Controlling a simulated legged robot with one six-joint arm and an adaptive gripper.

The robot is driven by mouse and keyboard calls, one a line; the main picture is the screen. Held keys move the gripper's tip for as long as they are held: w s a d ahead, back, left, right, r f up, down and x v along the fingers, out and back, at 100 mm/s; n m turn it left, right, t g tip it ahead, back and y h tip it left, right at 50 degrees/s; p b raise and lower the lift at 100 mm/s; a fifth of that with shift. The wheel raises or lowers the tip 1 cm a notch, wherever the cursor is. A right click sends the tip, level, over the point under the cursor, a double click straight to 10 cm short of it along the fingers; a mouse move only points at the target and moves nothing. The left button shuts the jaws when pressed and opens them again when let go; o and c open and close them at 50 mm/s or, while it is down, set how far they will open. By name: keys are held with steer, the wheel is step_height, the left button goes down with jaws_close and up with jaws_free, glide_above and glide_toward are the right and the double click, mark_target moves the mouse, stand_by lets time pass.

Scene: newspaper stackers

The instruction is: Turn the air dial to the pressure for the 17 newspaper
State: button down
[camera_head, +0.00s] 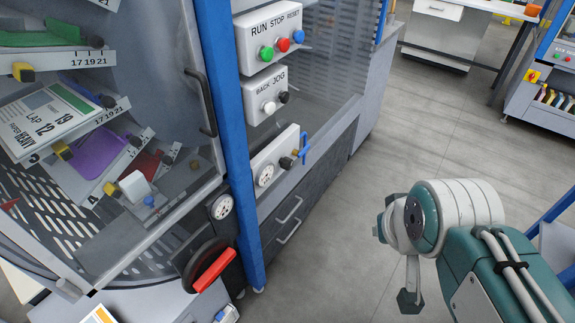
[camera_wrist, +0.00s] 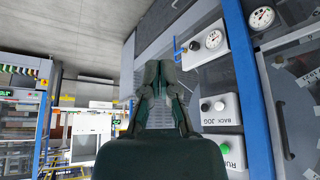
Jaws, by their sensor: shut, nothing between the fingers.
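In the head view a pale panel (camera_head: 275,165) on the machine's side carries a small round gauge (camera_head: 264,175), a dark and brass knob (camera_head: 287,162) and a blue lever (camera_head: 304,149). Which of these is the air dial I cannot tell for sure; the gauge marks are too small to read. In the wrist view the same panel (camera_wrist: 230,35) appears upside down at the upper right, with its gauge (camera_wrist: 213,39) and knob (camera_wrist: 194,46). My gripper (camera_wrist: 162,68) is shut and empty, apart from the panel. In the head view it (camera_head: 409,300) hangs at the right.
RUN STOP RESET buttons (camera_head: 268,40) and a BACK JOG box (camera_head: 268,98) sit above the panel. A blue post (camera_head: 228,120), a red-handled crank (camera_head: 213,270) and a second gauge (camera_head: 221,207) stand left. A placard (camera_head: 48,120) reads LAP 12 19, PAPER HEAVY. Grey floor (camera_head: 380,200) is clear.

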stand_by(0.4)
steer(key=c, duration=0.8)
jaws_free()
steer(key=o, duration=0.5)
steer(key=shift+w+a+f, duration=0.15)
steer(key=shift+w+a, duration=0.1)
steer(key=shift+w, duration=0.1)
steer(key=shift+o, duration=1.2)
steer(key=w+a+f+n+g+y, duration=0.3)
steer(key=w+a+y, duration=0.3)
steer(key=w, duration=0.5)
steer(key=shift+a+f+g, duration=0.45)
steer(key=shift+a+g, duration=0.25)
steer(key=shift+a, duration=0.15)
steer(key=w+a+f+n+y, duration=0.25)
steer(key=w+f+y, duration=0.35)
steer(key=w, duration=0.6)
steer(key=m+t+y, duration=0.2)
steer(key=m+t, duration=0.1)
steer(key=t, duration=0.7)
glide_toward(291, 166)
steer(key=x, duration=1.1)
steer(key=shift+a+r, duration=0.1)
